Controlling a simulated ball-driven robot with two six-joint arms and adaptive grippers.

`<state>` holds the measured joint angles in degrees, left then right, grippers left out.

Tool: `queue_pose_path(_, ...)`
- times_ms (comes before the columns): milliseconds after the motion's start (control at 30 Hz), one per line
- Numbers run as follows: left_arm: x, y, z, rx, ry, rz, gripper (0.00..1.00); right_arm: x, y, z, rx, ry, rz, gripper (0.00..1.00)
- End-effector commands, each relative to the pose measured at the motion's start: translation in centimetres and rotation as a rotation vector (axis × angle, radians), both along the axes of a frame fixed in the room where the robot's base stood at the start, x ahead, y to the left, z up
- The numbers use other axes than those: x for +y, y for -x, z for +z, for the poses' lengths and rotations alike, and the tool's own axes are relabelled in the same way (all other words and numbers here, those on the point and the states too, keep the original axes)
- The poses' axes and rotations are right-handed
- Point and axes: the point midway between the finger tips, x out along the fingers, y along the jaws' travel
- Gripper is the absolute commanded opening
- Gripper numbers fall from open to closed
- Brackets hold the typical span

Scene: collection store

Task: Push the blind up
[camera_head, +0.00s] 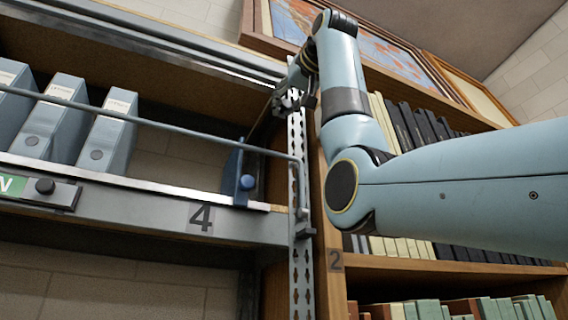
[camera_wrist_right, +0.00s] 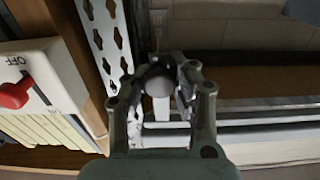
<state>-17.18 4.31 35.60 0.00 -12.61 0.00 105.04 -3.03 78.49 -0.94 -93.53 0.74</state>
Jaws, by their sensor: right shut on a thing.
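The blind shows in the head view as a rolled-up grey band with a pale metal bottom bar (camera_head: 190,57) along the top of the left shelf bay. The bay below it is uncovered. My right gripper (camera_head: 292,98) is at the bar's right end, beside the slotted upright. In the right wrist view the gripper (camera_wrist_right: 160,110) is shut around a grey rounded knob (camera_wrist_right: 158,80), which looks like the blind's knob. Its join to the bar is hidden by the fingers. Pale rails (camera_wrist_right: 270,130) run beside it. My left gripper is out of view.
A slotted metal upright (camera_head: 298,190) and a thin guard rail (camera_head: 180,128) stand close to my right arm. Grey-blue file boxes (camera_head: 105,130) fill the bay's left part. Books (camera_head: 425,130) and framed maps (camera_head: 390,60) are at the right. A red switch (camera_wrist_right: 14,95) is near the gripper.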

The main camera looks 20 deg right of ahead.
Motion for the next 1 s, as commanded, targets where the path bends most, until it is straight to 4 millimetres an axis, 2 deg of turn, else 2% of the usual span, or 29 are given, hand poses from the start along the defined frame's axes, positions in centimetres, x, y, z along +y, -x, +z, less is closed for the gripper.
queue_pose_path(333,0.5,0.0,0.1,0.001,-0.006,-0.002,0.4,-0.1,0.1,0.3,-0.004,-0.001,-0.003,0.0)
queue_pose_path(367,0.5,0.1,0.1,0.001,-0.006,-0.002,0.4,-0.1,0.1,0.3,-0.004,-0.001,-0.003,0.23)
queue_pose_path(567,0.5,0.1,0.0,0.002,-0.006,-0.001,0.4,-0.1,0.1,0.2,-0.002,0.0,-0.002,0.5)
queue_pose_path(867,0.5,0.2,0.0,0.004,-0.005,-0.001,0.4,0.0,0.2,0.1,-0.001,0.0,-0.001,0.5)
queue_pose_path(1000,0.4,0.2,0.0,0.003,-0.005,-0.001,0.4,-0.1,1.8,0.2,-0.004,0.0,-0.001,0.5)
